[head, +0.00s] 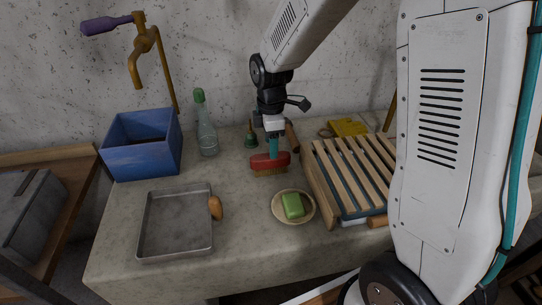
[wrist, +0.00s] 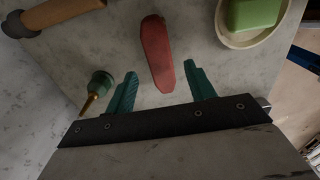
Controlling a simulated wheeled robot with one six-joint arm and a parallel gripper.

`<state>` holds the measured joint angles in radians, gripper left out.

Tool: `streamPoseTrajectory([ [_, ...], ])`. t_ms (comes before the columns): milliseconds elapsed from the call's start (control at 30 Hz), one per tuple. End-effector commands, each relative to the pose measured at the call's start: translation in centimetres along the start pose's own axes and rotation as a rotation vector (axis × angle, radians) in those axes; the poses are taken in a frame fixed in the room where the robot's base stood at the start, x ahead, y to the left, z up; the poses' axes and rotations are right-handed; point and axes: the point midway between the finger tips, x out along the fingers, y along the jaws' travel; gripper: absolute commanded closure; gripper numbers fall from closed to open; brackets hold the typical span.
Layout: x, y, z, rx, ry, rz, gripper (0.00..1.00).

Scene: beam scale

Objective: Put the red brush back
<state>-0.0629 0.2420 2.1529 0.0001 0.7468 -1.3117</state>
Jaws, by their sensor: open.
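The red brush (head: 270,162) stands on the grey counter with its tan bristles down, between the green bottle and the slatted rack. My gripper (head: 272,150) is directly above or at it, pointing down. In the wrist view the brush's red back (wrist: 157,52) lies ahead of and between the two teal fingers (wrist: 160,84), which are spread apart and not closed on it. Whether the fingertips reach down beside the brush cannot be told.
A dish (head: 276,216) with green soap (head: 292,205) is close at front right. The slatted rack (head: 318,190) stands right, a metal tray (head: 176,248) front left, a blue box (head: 142,160) and green-capped bottle (head: 207,135) behind left. A small green-and-brass item (wrist: 101,83) is near the left finger.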

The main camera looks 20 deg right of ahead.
Motion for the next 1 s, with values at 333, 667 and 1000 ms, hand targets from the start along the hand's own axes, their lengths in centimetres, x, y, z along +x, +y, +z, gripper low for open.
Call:
streamPoseTrajectory([
  [333, -3.8, 0.0, 0.0, 0.0, 0.0, 0.0, 0.46],
  [667, -8.8, -4.4, 1.7, 0.239, 0.01, 0.028, 0.46],
  [1000, -15.9, -17.4, 5.9, 0.886, 0.051, 0.069, 0.46],
])
